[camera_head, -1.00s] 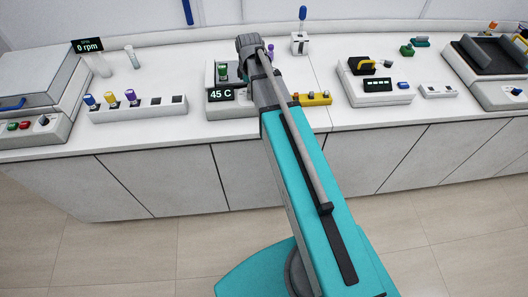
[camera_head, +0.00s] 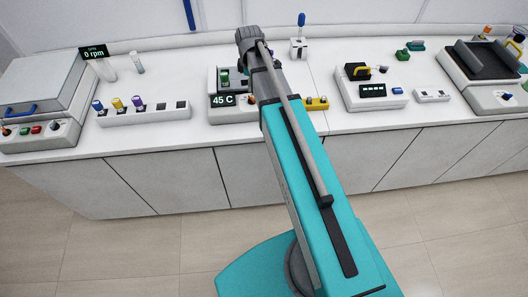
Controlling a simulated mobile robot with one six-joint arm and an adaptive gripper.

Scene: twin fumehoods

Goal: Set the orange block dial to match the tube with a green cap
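A tube with a green cap (camera_head: 224,78) stands upright in a heater block whose display (camera_head: 223,100) reads 45 C. A small orange-brown spot (camera_head: 252,99) shows at the right of this display, partly behind my arm; I cannot tell if it is a dial. A yellow-orange block (camera_head: 317,103) with dark knob-like parts sits just right of my arm, its left part hidden. The setting of any dial there is too small to read. My arm reaches over the heater; its wrist is above and behind it. My gripper's fingers are hidden.
A white rack (camera_head: 150,115) at left holds tubes with blue, yellow and purple caps. A device reading 0 rpm (camera_head: 94,53) stands behind it. Right of my arm are a white device with a yellow handle (camera_head: 372,90) and a dark-topped machine (camera_head: 487,58).

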